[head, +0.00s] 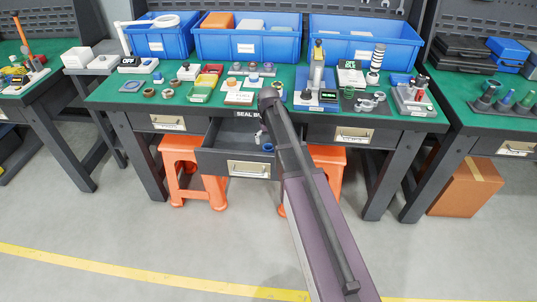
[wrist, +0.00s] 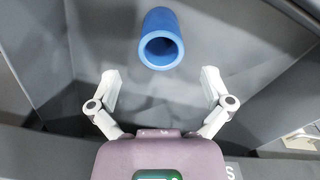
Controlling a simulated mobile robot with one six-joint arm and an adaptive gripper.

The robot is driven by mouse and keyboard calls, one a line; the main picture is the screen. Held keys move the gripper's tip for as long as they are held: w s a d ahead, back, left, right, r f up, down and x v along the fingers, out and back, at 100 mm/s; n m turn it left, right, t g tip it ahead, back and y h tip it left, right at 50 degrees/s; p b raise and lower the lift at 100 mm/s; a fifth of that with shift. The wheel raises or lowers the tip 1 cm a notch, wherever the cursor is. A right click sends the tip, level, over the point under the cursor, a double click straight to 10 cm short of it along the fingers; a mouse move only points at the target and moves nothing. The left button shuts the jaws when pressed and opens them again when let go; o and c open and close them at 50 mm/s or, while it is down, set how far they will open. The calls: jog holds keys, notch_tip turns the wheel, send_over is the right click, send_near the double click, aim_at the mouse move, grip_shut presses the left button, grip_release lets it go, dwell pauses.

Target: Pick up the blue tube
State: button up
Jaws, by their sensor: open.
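The blue tube (wrist: 161,40) lies in the open grey drawer (wrist: 225,60), its hollow end facing my gripper in the wrist view. In the head view a small blue piece of it shows (head: 268,147) inside the open middle drawer (head: 205,163), beside my arm. My gripper (wrist: 160,88) is open and empty, its two pale fingers spread wide. The tube is beyond the fingertips and roughly centred between them, not touching either. In the head view my gripper is mostly hidden behind my own arm.
The drawer's walls stand close on both sides. Above it is a green-topped bench (head: 185,108) with many small parts and instruments. Blue bins (head: 248,45) stand at the back. Orange stools (head: 183,170) are under the bench. The grey floor in front is clear.

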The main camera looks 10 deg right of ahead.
jog(key=shift+f+b, duration=2.6)
jog(key=c, duration=1.2)
